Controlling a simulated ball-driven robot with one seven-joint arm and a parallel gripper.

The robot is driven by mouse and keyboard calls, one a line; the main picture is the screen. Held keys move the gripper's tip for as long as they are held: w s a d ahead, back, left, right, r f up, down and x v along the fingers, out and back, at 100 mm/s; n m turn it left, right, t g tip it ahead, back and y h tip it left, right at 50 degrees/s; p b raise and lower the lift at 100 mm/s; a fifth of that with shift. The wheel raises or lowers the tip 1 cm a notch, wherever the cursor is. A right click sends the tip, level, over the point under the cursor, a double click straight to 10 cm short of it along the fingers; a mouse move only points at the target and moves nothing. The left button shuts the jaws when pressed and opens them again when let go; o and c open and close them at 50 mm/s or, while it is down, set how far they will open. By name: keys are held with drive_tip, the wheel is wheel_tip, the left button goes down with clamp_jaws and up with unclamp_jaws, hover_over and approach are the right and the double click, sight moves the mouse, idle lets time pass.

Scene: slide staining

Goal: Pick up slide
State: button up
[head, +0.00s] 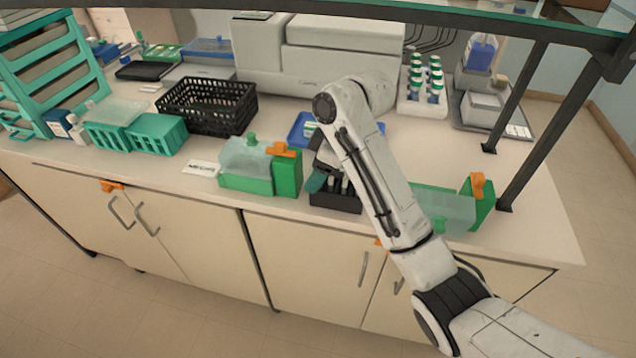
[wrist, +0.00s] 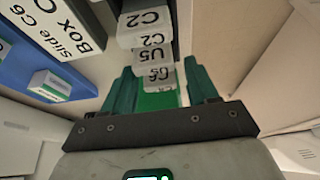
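Several slides stand in a row in a small black rack (head: 335,200) on the counter, white label ends up. In the wrist view their labels look upside down. The nearest slide (wrist: 158,76), whose label seems to read C6, lies between my finger tips, with green below it. Further slides (wrist: 145,22) follow behind it. My gripper (wrist: 160,70) has two teal fingers spread to either side of the near end of the row, with no clear contact. In the head view my gripper (head: 316,180) is at the rack's left side, largely hidden by my arm.
Green boxes with orange clips stand left (head: 288,175) and right (head: 482,205) of the rack. A black basket (head: 208,105) is further left. A shelf post (head: 545,125) stands at the right.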

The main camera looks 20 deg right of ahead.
drive_tip(key=c, duration=1)
drive_tip(key=shift+r, duration=0.1)
